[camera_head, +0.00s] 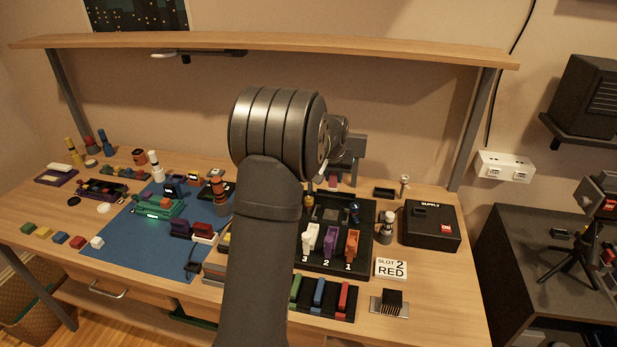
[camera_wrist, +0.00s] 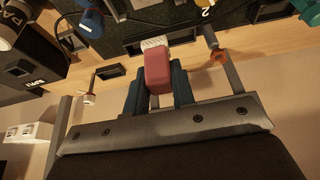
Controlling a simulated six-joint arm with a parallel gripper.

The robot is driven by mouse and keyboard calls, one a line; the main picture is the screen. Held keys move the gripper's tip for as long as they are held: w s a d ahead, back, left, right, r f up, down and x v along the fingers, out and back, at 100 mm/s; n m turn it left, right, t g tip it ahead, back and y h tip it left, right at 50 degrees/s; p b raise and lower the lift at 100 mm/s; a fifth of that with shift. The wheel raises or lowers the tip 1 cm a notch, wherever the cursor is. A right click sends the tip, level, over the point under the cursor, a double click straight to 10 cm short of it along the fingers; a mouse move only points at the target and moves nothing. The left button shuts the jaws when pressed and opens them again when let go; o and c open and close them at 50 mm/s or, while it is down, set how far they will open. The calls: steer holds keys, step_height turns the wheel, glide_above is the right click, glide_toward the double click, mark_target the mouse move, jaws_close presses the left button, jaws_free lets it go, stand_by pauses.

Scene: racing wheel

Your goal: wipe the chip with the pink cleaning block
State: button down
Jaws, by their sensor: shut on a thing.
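My gripper (camera_wrist: 158,88) is shut on the pink cleaning block (camera_wrist: 157,66), which sits between its two dark fingertips. A pale, textured pad (camera_wrist: 154,43) shows at the block's far end. In the camera_head view, my arm hides much of the middle of the bench, and a bit of the pink block (camera_head: 334,182) shows below my gripper (camera_head: 340,174). The block looks held above the back edge of the black board (camera_head: 368,235). I cannot surely pick out the chip; a grey square part (camera_head: 331,212) lies on that board, partly in shadow.
White, purple and orange levers stand at the board's front. The black supply box (camera_head: 432,223) is to the right, with a small post (camera_head: 386,230) between. A blue mat (camera_head: 130,240) with a green board (camera_head: 155,210) lies left. The shelf (camera_head: 270,43) overhangs the back.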

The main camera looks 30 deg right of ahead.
mark_target(333, 188)
steer(key=shift+s+d+f, duration=0.15)
steer(key=shift+f, duration=3)
steer(key=shift+s+f, duration=0.1)
steer(key=shift+f, duration=0.65)
steer(key=shift+s+a, duration=1.9)
steer(key=shift+a, duration=0.1)
steer(key=shift+w+d, duration=2.05)
steer(key=shift+w, duration=0.05)
steer(key=shift+a+r, duration=0.1)
steer(key=shift+r, duration=3.85)
